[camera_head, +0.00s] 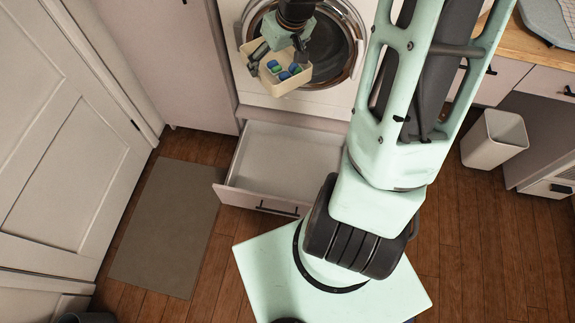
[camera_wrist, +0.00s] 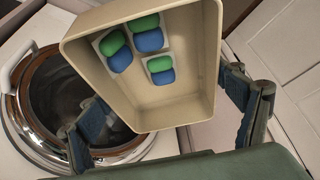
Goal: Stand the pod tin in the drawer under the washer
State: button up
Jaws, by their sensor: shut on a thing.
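The pod tin (camera_head: 285,83) is an open cream box with several green and blue pods in it. My gripper (camera_head: 279,62) is shut on it and holds it in the air in front of the washer (camera_head: 315,95). In the wrist view, the tin (camera_wrist: 75,55) lies between the two fingers of my gripper (camera_wrist: 160,115), tilted in the picture, with its pods inside. The drawer (camera_head: 285,160) under the washer is pulled open and looks empty. My arm hides part of its right side. The tin is above the drawer and apart from it.
A grey mat (camera_head: 168,230) lies on the floor left of the drawer. A white door (camera_head: 65,130) stands at the left. A white bin (camera_head: 494,139) stands at the right near the counter (camera_head: 535,50).

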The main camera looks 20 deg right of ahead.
jog(key=d+f+n+y+b, duration=0.1)
jog(key=d+f+b, duration=0.3)
jog(key=f, duration=0.7)
jog(key=s+d+f+n+b, duration=0.15)
jog(key=d+f+b, duration=0.25)
jog(key=f, duration=0.6)
jog(key=d+f+n+y+b, duration=0.1)
jog(key=d+f+n+b, duration=0.2)
jog(key=f, duration=0.8)
jog(key=s+d+f+n+g+b, duration=0.15)
jog(key=f+b, duration=0.25)
jog(key=f, duration=0.5)
jog(key=s+d+f+b, duration=0.1)
jog(key=s+f+b, duration=0.15)
jog(key=f, duration=0.55)
jog(key=n+b, duration=0.2)
jog(key=b, duration=0.8)
send_near(283, 190)
jog(key=shift+w+a+f+y+b, duration=0.4)
jog(key=shift+w+f+b, duration=0.25)
jog(key=shift+b, duration=0.3)
jog(key=shift+d+b+x, duration=0.15)
jog(key=shift+b+x, duration=0.25)
jog(key=shift+x, duration=0.6)
jog(key=shift+d+b+x, duration=0.15)
jog(key=shift+b+x, duration=0.25)
jog(key=shift+x, duration=0.6)
jog(key=shift+s+f, duration=0.2)
jog(key=shift+f, duration=0.05)
jog(key=o, duration=1.4)
